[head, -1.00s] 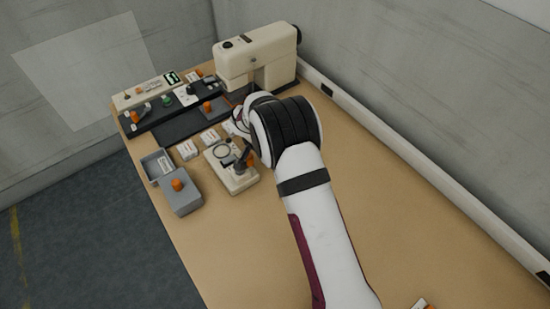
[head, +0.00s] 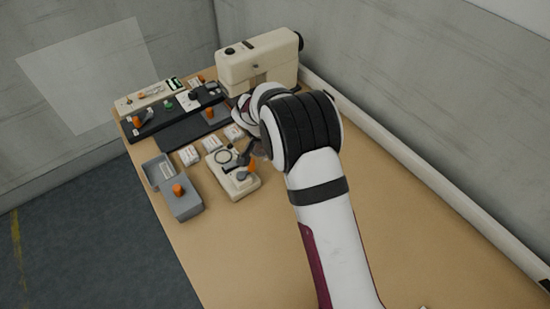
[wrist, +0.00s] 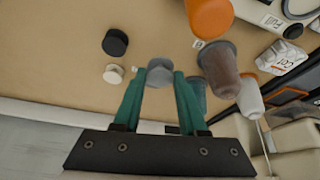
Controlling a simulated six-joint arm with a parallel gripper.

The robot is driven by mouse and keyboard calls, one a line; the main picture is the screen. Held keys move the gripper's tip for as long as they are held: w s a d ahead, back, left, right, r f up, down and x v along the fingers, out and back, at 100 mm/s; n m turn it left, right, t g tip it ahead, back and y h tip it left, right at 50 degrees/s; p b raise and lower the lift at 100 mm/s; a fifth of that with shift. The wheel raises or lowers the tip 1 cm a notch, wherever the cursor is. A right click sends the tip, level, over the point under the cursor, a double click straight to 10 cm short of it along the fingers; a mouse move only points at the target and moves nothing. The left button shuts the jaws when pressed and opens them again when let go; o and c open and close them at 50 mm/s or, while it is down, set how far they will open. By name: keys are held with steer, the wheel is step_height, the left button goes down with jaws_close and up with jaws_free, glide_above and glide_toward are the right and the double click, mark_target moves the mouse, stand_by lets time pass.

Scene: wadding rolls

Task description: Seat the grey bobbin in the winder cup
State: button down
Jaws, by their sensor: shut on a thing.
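In the wrist view my gripper (wrist: 159,76) has its green fingers shut on the grey bobbin (wrist: 159,73), a small grey round piece at the fingertips. The bobbin is above the tan table, and no contact with another thing shows. In the head view the cream winder (head: 245,189) stands left of my arm, with a dark lever, a ring and an orange part (head: 252,165) on top. My wrist and arm hide much of the gripper there, and the bobbin cannot be made out. I cannot pick out the winder cup clearly in either view.
The wrist view shows a brownish cup-like piece (wrist: 219,70) and an orange piece (wrist: 209,17) close right of the fingers. A black disc (wrist: 115,42) and cream disc (wrist: 113,75) lie left. A grey box (head: 184,203) and cream machine (head: 257,64) stand around. Table at right is clear.

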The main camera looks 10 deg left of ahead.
steer(key=s+d+r, duration=0.2)
steer(key=d+r, duration=0.4)
steer(key=d, duration=0.4)
steer(key=a+n, duration=0.2)
steer(key=a, duration=0.1)
steer(key=w+a+n+y, duration=0.1)
steer(key=a, duration=0.3)
steer(key=w+a+n+y, duration=0.1)
steer(key=a+n, duration=0.1)
steer(key=a, duration=0.2)
steer(key=shift+f+n+t, duration=0.15)
steer(key=shift+n+t, duration=0.15)
steer(key=shift+t, duration=0.1)
steer(key=a+n+y, duration=0.1)
steer(key=a+n, duration=0.1)
steer(key=a, duration=0.3)
steer(key=s+a+n+y, duration=0.1)
steer(key=a+n, duration=0.2)
steer(key=a, duration=0.2)
steer(key=a+n+y, duration=0.1)
steer(key=a+n, duration=0.1)
steer(key=a, duration=0.3)
steer(key=shift+s+f+n+g, duration=0.2)
steer(key=shift+f+n+g, duration=0.1)
steer(key=shift+f+g, duration=0.1)
steer(key=shift+d+f, duration=0.1)
steer(key=shift+f, duration=1.95)
steer(key=shift+f, duration=0.5)
steer(key=shift+f, duration=0.15)
